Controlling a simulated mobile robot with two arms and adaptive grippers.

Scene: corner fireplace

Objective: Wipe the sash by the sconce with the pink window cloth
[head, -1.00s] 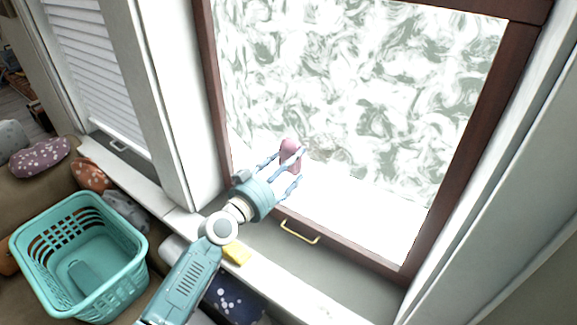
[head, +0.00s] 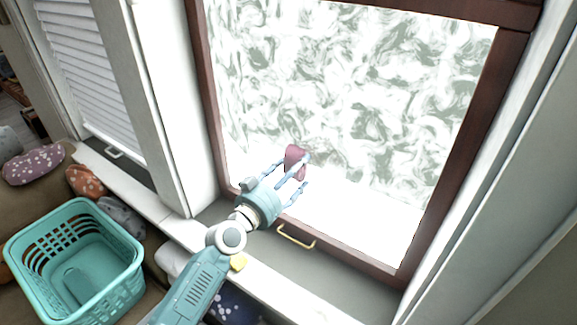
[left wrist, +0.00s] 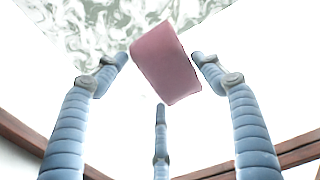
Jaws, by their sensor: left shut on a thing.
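The pink window cloth (head: 294,158) is a small rounded pad at the tips of my left gripper (head: 292,172). My left gripper is shut on it in front of the lower left part of the sash. In the left wrist view the cloth (left wrist: 166,62) lies between the blue fingers (left wrist: 163,75), tilted. The sash has a dark red-brown frame (head: 208,95) and a pane covered in grey-green swirls (head: 350,80); its lower strip looks clear and bright. I cannot tell whether the cloth touches the glass. My right gripper is out of view. No sconce shows.
A brass handle (head: 296,236) sits on the bottom rail. A teal basket (head: 75,262) stands at lower left near several cushions. A second window with a white blind (head: 92,75) is at left.

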